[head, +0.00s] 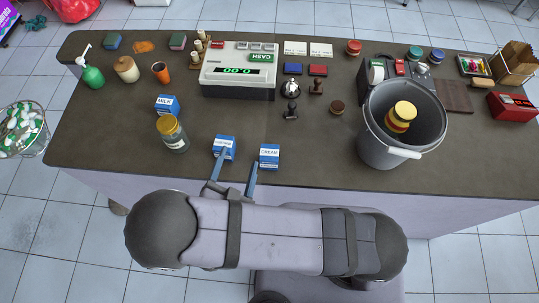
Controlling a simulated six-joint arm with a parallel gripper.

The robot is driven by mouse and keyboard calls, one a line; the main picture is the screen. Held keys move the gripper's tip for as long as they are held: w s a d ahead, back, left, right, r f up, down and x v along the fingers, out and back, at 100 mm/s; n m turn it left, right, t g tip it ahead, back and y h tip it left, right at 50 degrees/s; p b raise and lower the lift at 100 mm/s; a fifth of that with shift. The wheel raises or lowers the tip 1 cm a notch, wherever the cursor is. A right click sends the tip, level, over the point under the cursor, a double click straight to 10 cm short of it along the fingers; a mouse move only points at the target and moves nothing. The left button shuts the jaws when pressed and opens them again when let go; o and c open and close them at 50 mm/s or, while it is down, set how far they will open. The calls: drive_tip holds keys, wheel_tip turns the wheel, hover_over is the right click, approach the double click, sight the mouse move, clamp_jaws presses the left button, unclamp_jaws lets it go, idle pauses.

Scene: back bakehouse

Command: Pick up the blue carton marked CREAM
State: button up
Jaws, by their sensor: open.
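The blue carton marked CREAM (269,165) stands near the front edge of the dark counter, with a white label. Another blue carton (224,142) stands just left of it; its label is partly covered and I cannot read it. A third blue carton, marked MILK (164,111), stands further back to the left. My gripper (238,160) is open and empty at the counter's front edge. Its left finger overlaps the middle carton in the picture. Its right finger is just left of the CREAM carton. I cannot tell whether either finger touches a carton.
A grey bucket (383,148) with stacked yellow and red things inside stands to the right. The counter (310,150) is clear right of the CREAM carton.

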sight(269, 165)
drive_tip(key=d+f+n+t+b, duration=0.1)
drive_tip(key=d+f+n, duration=0.1)
drive_tip(key=s+d+f+n+t+y+b, duration=0.1)
drive_tip(key=d+f+n, duration=0.1)
drive_tip(key=d+f, duration=0.1)
drive_tip(key=d+f+n, duration=0.2)
drive_tip(key=d, duration=0.1)
drive_tip(key=shift+s+f+t+b, duration=0.25)
drive_tip(key=shift+f+t+b, duration=0.05)
drive_tip(key=shift+t+b, duration=0.1)
drive_tip(key=shift+d+f+n, duration=0.15)
drive_tip(key=shift+d+n, duration=0.05)
drive_tip(key=shift+n, duration=0.2)
drive_tip(key=shift+w, duration=0.15)
drive_tip(key=shift+w, duration=0.95)
drive_tip(key=shift+w+a, duration=0.15)
drive_tip(key=shift+w, duration=2.45)
drive_tip(key=shift+r, duration=0.2)
drive_tip(key=shift+c, duration=0.6)
drive_tip(key=c, duration=1.2)
